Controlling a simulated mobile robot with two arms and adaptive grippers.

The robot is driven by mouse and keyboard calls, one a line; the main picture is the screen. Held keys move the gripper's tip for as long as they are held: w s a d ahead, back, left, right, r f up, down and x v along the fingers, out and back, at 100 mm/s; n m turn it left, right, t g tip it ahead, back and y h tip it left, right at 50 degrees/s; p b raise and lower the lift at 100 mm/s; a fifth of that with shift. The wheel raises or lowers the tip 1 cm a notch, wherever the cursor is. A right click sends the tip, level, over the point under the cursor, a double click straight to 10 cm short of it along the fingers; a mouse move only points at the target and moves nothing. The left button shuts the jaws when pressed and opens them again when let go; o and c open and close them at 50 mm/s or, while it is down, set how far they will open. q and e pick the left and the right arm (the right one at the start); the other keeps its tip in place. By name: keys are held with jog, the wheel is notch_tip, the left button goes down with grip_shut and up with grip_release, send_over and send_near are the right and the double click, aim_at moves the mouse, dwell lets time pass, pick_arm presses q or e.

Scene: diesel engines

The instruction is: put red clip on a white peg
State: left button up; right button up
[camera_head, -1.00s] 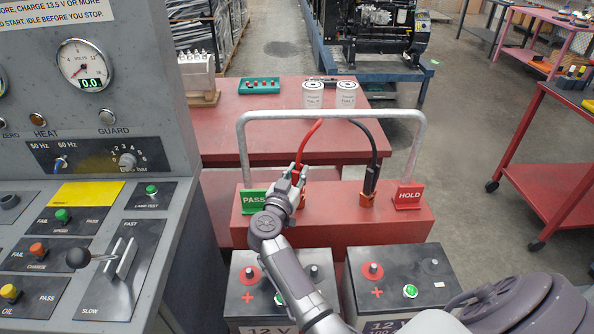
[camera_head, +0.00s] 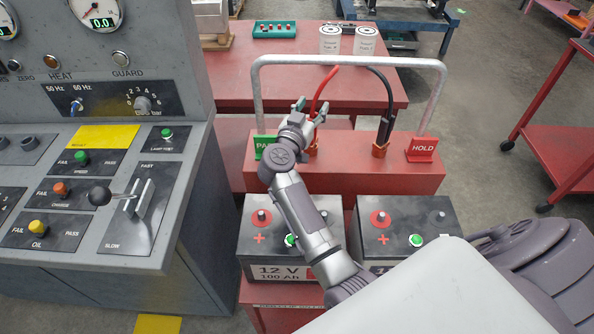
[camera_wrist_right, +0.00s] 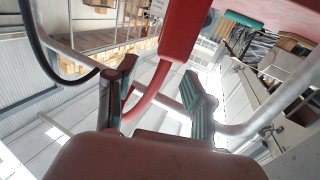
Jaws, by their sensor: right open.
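The red clip's cable (camera_head: 325,88) arches up behind my right gripper (camera_head: 309,110) in the head view. The clip stands at the left of the red box (camera_head: 345,177), mostly hidden by the gripper. In the right wrist view, the red clip (camera_wrist_right: 185,35) and its curved cable show between the spread fingers of my right gripper (camera_wrist_right: 157,100). The gripper is open; I cannot tell whether a finger touches the clip. I cannot make out a white peg for certain. My left gripper is not in view.
A black clip (camera_head: 383,130) stands in an orange holder to the right. A grey tube hoop (camera_head: 350,62) arches over the box, between the green PASS plate and the red HOLD plate (camera_head: 422,149). Two batteries (camera_head: 400,228) sit in front. A control console (camera_head: 100,190) stands left.

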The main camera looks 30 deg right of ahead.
notch_tip(320, 180, up, 6)
jog(key=p, duration=0.6)
jog(key=shift+s+f+n+t+y+b, duration=0.3)
jog(key=shift+s+f+t+b, duration=0.15)
jog(key=shift+s+f, duration=0.3)
pick_arm(q)
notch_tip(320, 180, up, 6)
jog(key=shift+b, duration=0.35)
pick_arm(e)
jog(key=s+a+r+n+t+y, duration=0.1)
jog(key=s+a+n+t+y, duration=0.5)
jog(key=s+a+n+y, duration=0.4)
jog(key=shift+s+a+y, duration=2.1)
jog(key=shift+s+a, duration=2.1)
jog(key=shift+s, duration=1.65)
jog(key=shift+t, duration=0.25)
